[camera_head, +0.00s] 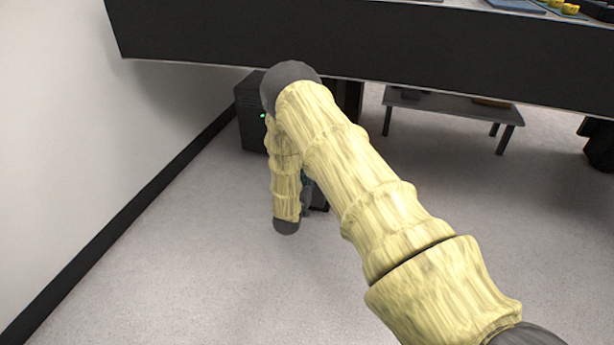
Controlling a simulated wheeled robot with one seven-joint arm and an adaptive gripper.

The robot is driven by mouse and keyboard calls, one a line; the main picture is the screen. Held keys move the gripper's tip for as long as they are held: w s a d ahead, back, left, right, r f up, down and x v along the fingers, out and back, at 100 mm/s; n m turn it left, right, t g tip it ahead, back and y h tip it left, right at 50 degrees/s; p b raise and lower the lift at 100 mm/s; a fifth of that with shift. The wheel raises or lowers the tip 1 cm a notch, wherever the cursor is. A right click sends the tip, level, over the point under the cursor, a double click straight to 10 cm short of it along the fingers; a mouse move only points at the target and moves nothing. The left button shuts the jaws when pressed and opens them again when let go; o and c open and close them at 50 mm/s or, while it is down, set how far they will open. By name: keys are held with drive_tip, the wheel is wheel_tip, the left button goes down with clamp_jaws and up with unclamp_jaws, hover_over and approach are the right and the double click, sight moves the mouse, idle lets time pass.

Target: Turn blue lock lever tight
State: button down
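No blue lock lever can be made out in this view. My arm, in a pale yellow cover, rises from the lower right to a grey elbow, then bends down to a grey wrist joint above the floor. A small grey and dark part just right of the forearm seems to belong to my gripper (308,195). It is mostly hidden behind the arm, so its fingers and anything between them cannot be made out.
A large dark table edge (220,35) crosses the top, with yellow pieces (568,8) at its upper right. Below it stand a black box (251,125) with a green light and a low grey bench (450,108). A white wall (60,120) is at left. The floor (170,270) at front left is clear.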

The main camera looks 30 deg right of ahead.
drive_tip(key=shift+w+r+n+p, duration=0.15)
drive_tip(key=shift+n+p, duration=0.8)
drive_tip(key=shift+n, duration=1.65)
drive_tip(key=shift+w+f+n+p, duration=0.15)
drive_tip(key=shift+n+p, duration=0.85)
drive_tip(key=shift+n, duration=1.6)
drive_tip(key=shift+w+r+n+p, duration=0.15)
drive_tip(key=shift+n+p, duration=0.8)
drive_tip(key=shift+n, duration=1.95)
drive_tip(key=shift+w, duration=0.1)
drive_tip(key=c, duration=1.4)
unclamp_jaws()
drive_tip(key=shift+c, duration=0.2)
drive_tip(key=shift+f, duration=0.2)
drive_tip(key=shift+s+a+f, duration=0.15)
drive_tip(key=shift+s+f, duration=0.05)
drive_tip(key=shift+s, duration=0.05)
